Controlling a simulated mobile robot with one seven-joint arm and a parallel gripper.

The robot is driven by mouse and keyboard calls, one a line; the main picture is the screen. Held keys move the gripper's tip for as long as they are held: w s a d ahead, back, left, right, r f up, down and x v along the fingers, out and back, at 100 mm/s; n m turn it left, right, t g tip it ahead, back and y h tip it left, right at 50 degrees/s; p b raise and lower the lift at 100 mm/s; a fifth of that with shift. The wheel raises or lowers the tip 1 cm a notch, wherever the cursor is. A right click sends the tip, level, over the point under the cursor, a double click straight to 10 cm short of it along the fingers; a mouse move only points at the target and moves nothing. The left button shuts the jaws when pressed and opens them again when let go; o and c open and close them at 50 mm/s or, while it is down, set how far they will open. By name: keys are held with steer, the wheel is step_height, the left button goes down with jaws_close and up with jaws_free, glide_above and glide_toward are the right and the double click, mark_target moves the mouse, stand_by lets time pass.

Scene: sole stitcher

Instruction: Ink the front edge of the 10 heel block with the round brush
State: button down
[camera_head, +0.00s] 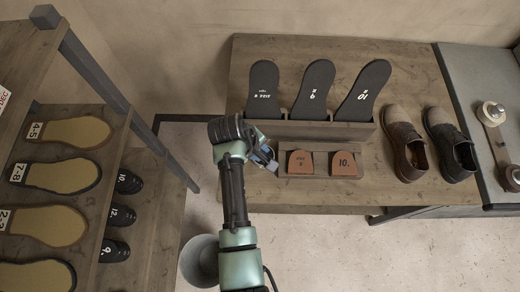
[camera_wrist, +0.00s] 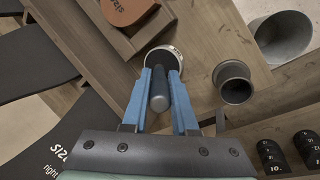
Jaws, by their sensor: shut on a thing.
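My gripper (camera_head: 266,158) is over the left front of the bench, left of the heel blocks. In the wrist view its blue fingers (camera_wrist: 159,100) are shut on the grey handle of the round brush (camera_wrist: 158,98). The 10 heel block (camera_head: 345,163) is reddish-brown and stands in the right slot of the wooden holder. Another heel block (camera_head: 300,163) stands to its left; its lettered face also shows in the wrist view (camera_wrist: 122,9). The brush is apart from both blocks.
A dark flared cup (camera_wrist: 235,88) stands on the bench near the brush. A grey bucket (camera_head: 199,262) is on the floor. Three dark soles, one marked 10 (camera_head: 363,92), stand in a rack behind the blocks. Shelves (camera_head: 140,215) are at left.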

step_height(320, 180, up, 7)
steer(key=p, duration=0.7)
stand_by(0.3)
stand_by(0.8)
